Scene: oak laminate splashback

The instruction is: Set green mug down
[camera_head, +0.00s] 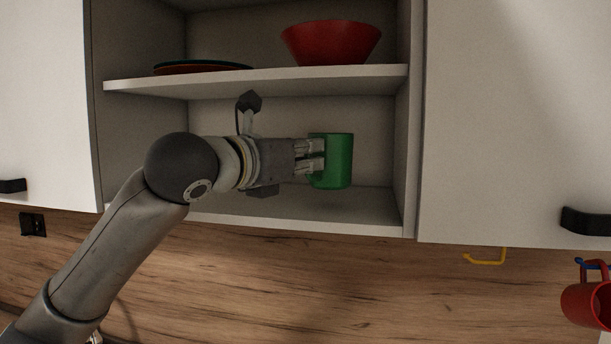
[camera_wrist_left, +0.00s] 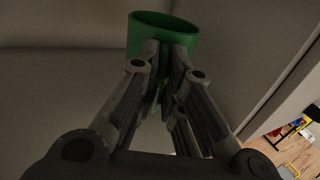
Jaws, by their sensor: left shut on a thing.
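The green mug (camera_head: 340,160) is upright in the lower compartment of the open wall cabinet, right of its middle. My left gripper (camera_head: 318,157) comes in from the left and is shut on the mug's left side. In the left wrist view the mug (camera_wrist_left: 160,20) is at the top, and the fingers of the gripper (camera_wrist_left: 166,68) close together at it. The handle is mostly hidden by the fingers. The mug's base looks close above the cabinet floor (camera_head: 350,213); I cannot tell whether it touches. My right gripper is not in view.
A shelf (camera_head: 260,80) above carries a red bowl (camera_head: 331,43) and dark plates (camera_head: 200,67). The cabinet's right wall (camera_head: 402,150) is close to the mug. A red mug (camera_head: 583,303) hangs at the lower right, near a yellow hook (camera_head: 487,261). The lower compartment shows no other objects.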

